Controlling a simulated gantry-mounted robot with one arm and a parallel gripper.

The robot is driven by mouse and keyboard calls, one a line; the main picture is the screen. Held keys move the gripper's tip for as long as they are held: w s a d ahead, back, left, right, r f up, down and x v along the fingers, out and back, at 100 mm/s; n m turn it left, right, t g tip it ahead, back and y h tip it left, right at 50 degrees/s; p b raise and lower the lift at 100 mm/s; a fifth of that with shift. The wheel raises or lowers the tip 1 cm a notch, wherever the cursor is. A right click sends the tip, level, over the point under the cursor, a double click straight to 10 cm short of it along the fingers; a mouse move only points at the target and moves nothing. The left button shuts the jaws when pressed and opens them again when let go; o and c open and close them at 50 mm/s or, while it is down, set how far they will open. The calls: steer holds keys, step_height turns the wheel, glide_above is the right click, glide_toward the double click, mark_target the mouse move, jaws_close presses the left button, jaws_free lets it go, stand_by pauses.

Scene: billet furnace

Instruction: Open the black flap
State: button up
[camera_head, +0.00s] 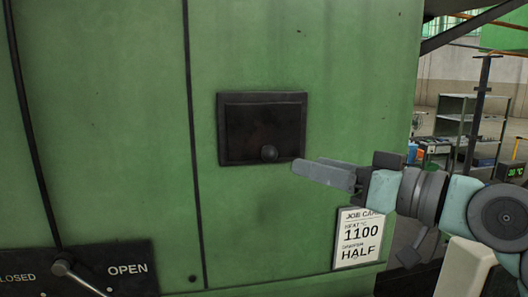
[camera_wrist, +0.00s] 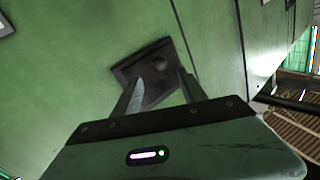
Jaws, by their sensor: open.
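The black flap (camera_head: 262,122) is a dark rectangular panel in a frame on the green furnace wall, and it looks closed. A round dark knob (camera_head: 269,153) sits at its lower edge, right of the middle. My gripper (camera_head: 296,165) is just right of the flap's lower right corner in the head view, pointing left toward the knob, apart from it as far as I can tell. In the wrist view the open fingers of my gripper (camera_wrist: 160,85) point at the flap (camera_wrist: 157,95), which shows between and beyond them. The fingers hide part of it, and nothing is held.
The green wall (camera_head: 110,120) is flat around the flap. A job card (camera_head: 357,240) reading 1100 and HALF hangs below my gripper. A lever (camera_head: 75,275) on a plate marked CLOSED and OPEN is at lower left. Shelving (camera_head: 470,125) stands at the far right.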

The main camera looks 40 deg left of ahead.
mark_target(276, 155)
steer(key=a+p, duration=0.2)
steer(key=a, duration=0.7)
steer(key=shift+a+p, duration=0.25)
steer(key=shift+p, duration=0.1)
steer(key=shift+r, duration=0.1)
jaws_close()
stand_by(0.8)
